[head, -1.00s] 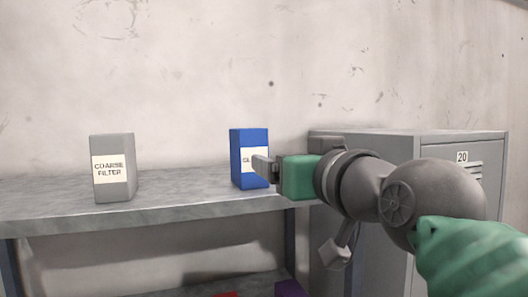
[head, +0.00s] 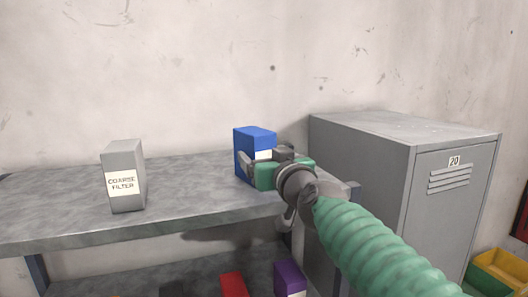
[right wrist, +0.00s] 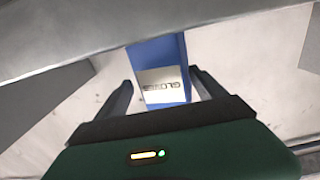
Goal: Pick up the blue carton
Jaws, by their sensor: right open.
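The blue carton (head: 255,141) stands upright near the back of the grey shelf top (head: 195,185), with a white label on its front. My right gripper (head: 263,159) is in front of it, open, and hides part of its lower front and label. In the right wrist view the carton (right wrist: 157,55) shows with its label between the two spread fingers of my right gripper (right wrist: 160,76), with a gap on each side. How far the fingers reach along its sides I cannot tell. My left gripper is not in view.
A grey coarse filter carton (head: 125,172) stands to the left on the shelf top. A grey locker (head: 405,155) stands close on the right. Red (head: 233,285) and purple (head: 289,279) boxes are on the level below. A yellow bin (head: 497,272) is at lower right.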

